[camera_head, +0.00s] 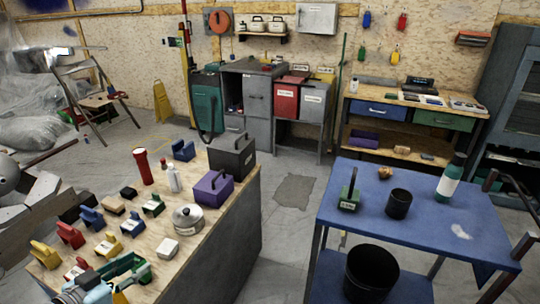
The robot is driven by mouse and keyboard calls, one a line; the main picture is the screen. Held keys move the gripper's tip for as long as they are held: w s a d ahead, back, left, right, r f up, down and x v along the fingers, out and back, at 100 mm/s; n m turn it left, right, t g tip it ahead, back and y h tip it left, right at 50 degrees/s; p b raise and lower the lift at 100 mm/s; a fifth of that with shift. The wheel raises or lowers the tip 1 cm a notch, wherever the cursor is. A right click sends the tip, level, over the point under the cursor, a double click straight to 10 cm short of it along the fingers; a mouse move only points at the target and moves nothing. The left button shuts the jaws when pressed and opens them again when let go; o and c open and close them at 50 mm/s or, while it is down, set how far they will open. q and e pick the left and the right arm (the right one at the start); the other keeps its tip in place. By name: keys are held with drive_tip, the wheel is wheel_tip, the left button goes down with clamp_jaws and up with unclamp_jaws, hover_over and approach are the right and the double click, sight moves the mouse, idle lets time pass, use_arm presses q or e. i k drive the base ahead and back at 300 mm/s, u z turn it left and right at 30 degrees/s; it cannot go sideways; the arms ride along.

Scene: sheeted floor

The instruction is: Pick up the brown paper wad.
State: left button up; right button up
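The brown paper wad (384,172) is a small crumpled tan lump. My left arm comes in at the bottom left corner, over the front of the wooden bench. My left gripper (122,282) is there, far from the wad, among green and dark parts; its fingers do not show clearly. My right gripper is not in view.
A black bin (370,273) sits below. Grey floor (284,238) lies between bench and table.

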sight(385, 172)
drive_tip(key=i, duration=1.5)
drive_tip(key=z, duration=2.3)
